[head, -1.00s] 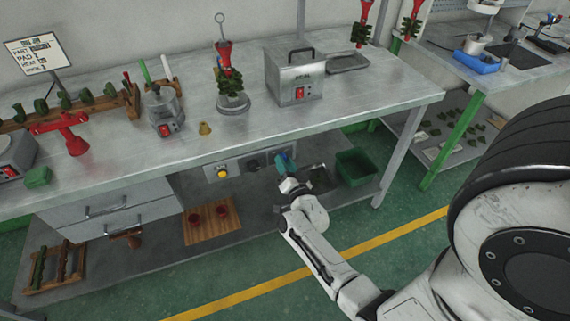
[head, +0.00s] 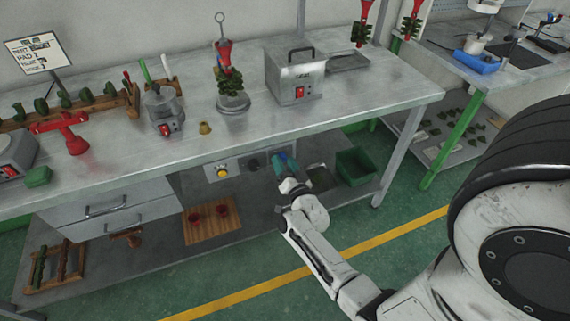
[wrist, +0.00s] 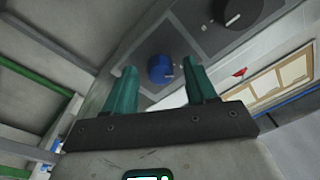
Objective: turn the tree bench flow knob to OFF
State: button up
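A blue knob (wrist: 160,68) with a pale pointer mark sits on the grey control panel (wrist: 205,48) in the wrist view. My gripper (wrist: 163,75) is open, with one teal finger on each side of the blue knob in the picture. Whether the fingers touch it I cannot tell. A larger black knob (wrist: 238,12) sits on the panel at the upper right. In the head view my gripper (head: 283,160) is at the panel under the bench's front edge and hides the blue knob. The black knob (head: 253,164) shows just left of it. Panel labels are too small to read.
A yellow button (head: 222,172) is at the panel's left. The metal bench top (head: 200,150) overhangs the panel. A green bin (head: 356,168) stands on the lower shelf to the right. Drawers (head: 110,210) hang to the left.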

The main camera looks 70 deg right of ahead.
jog(key=r+v, duration=0.1)
jog(key=v, duration=0.9)
jog(key=shift+s+a+f, duration=0.25)
jog(key=shift+a+f, duration=0.1)
jog(key=shift+f, duration=0.1)
jog(key=w+a+f+n+g+y, duration=0.1)
jog(key=w+a+n+y, duration=0.45)
jog(key=a, duration=0.25)
jog(key=w+a+f+n+g+y, duration=0.1)
jog(key=w+a+n+y, duration=0.35)
jog(key=a+y, duration=0.3)
jog(key=s+a+r+n+g, duration=0.2)
jog(key=s+a+n+g, duration=0.1)
jog(key=s, duration=0.4)
jog(key=s+a+r+n+g+y, duration=0.1)
jog(key=s+a+r+n+g, duration=0.2)
jog(key=s+a+g, duration=0.2)
jog(key=s+g, duration=0.1)
jog(key=s, duration=0.1)
jog(key=shift+s, duration=0.3)
jog(key=shift+a, duration=0.15)
